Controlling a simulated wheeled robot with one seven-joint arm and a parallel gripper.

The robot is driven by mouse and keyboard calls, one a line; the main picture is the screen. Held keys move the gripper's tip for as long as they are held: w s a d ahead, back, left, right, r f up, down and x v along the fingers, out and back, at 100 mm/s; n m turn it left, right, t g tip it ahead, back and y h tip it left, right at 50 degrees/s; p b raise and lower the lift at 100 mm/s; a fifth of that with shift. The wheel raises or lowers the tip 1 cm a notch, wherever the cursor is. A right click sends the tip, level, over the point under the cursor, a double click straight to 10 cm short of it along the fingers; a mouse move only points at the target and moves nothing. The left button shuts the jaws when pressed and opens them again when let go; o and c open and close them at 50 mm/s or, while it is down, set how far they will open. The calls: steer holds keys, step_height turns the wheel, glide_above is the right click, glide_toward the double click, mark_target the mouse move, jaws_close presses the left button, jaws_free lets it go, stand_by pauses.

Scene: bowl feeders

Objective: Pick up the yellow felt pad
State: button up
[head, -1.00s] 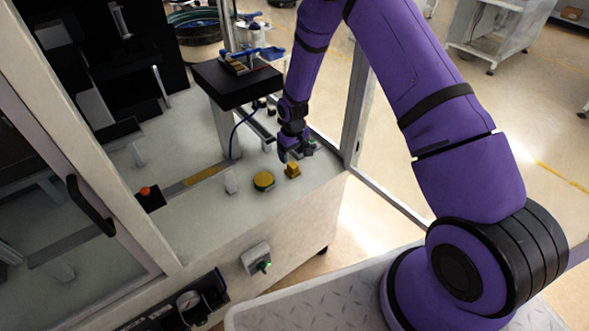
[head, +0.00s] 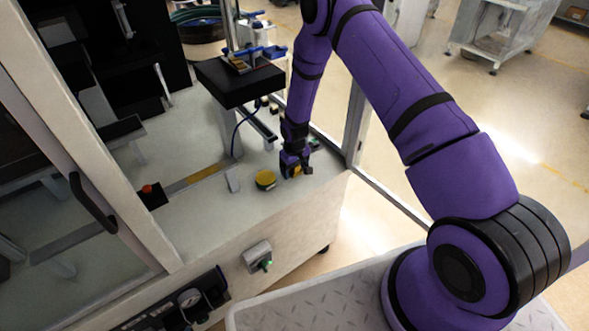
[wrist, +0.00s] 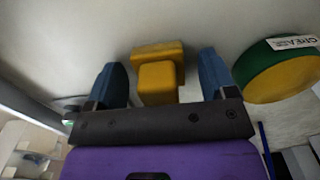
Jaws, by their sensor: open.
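The yellow felt pad (wrist: 158,82) appears to be the yellow stepped piece on the pale machine top, with a small block in front of a wider one. In the wrist view it lies between the two blue fingers of my gripper (wrist: 159,70), with gaps on both sides. My gripper is open and not closed on it. In the head view my gripper (head: 294,172) is down at the surface and hides most of the pad, leaving a bit of yellow showing.
A round yellow-and-green piece (head: 265,180) with a white label stands just left of my gripper; it also shows in the wrist view (wrist: 285,75). A small pale block (head: 232,180) is further left. A black raised platform (head: 238,82) stands behind.

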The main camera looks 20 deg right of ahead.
steer(key=c, duration=1.1)
steer(key=shift+r, duration=0.2)
steer(key=shift+r, duration=0.6)
step_height(320, 180, up, 2)
steer(key=shift+r, duration=0.2)
steer(key=s, duration=0.5)
steer(key=s+d, duration=0.1)
steer(key=s, duration=0.4)
steer(key=s+d+r, duration=0.1)
steer(key=s, duration=0.5)
steer(key=o, duration=0.5)
steer(key=c, duration=0.3)
